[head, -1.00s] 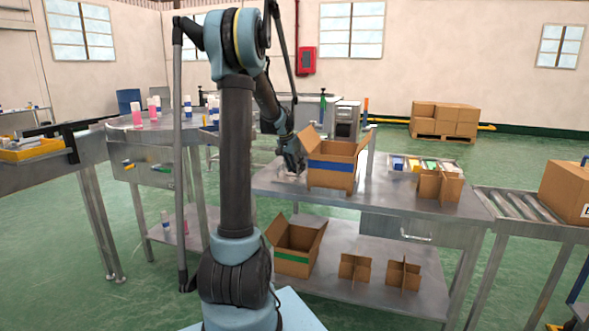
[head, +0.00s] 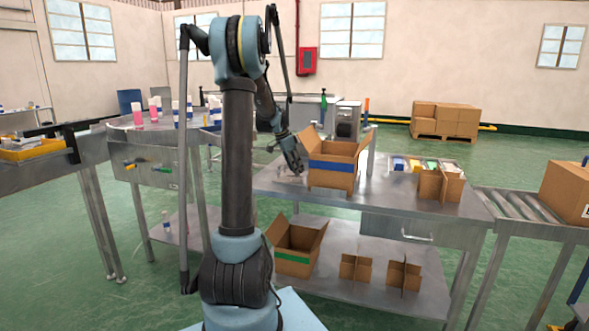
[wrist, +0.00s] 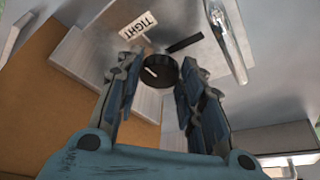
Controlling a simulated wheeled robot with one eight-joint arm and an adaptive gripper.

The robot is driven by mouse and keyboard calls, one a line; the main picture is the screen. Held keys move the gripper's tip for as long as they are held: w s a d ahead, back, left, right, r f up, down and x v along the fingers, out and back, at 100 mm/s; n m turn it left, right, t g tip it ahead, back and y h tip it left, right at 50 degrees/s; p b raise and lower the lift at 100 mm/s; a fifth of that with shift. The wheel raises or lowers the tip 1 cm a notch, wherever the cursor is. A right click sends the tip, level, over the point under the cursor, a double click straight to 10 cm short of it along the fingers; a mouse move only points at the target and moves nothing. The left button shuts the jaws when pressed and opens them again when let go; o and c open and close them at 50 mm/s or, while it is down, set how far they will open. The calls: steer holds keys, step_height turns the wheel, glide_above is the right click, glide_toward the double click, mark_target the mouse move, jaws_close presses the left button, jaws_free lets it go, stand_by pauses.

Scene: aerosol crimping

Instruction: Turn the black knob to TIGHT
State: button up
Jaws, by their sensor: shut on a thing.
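The black knob (wrist: 158,73) is round with a short white line on its face. In the wrist view it sits between the two fingers of my gripper (wrist: 161,69), which is shut on it. The white line slants toward the upper left of the picture. A white TIGHT label (wrist: 139,27), upside down in this view, lies just above and left of the knob, and the line does not point straight at it. In the head view my gripper (head: 294,163) is at the table's left part beside an open carton, and the knob cannot be made out.
The open carton (head: 332,178) with a blue stripe stands right beside my gripper on the metal table (head: 400,200). A cardboard divider (head: 432,186) and a tray of coloured items stand further right. A black bar (wrist: 185,43) lies near the knob.

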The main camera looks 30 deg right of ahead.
steer(key=shift+w+m, duration=0.1)
steer(key=shift+m, duration=0.3)
steer(key=o, duration=1.1)
steer(key=shift+c, duration=0.2)
steer(key=v, duration=1.2)
steer(key=shift+w, duration=0.2)
steer(key=shift+d, duration=0.1)
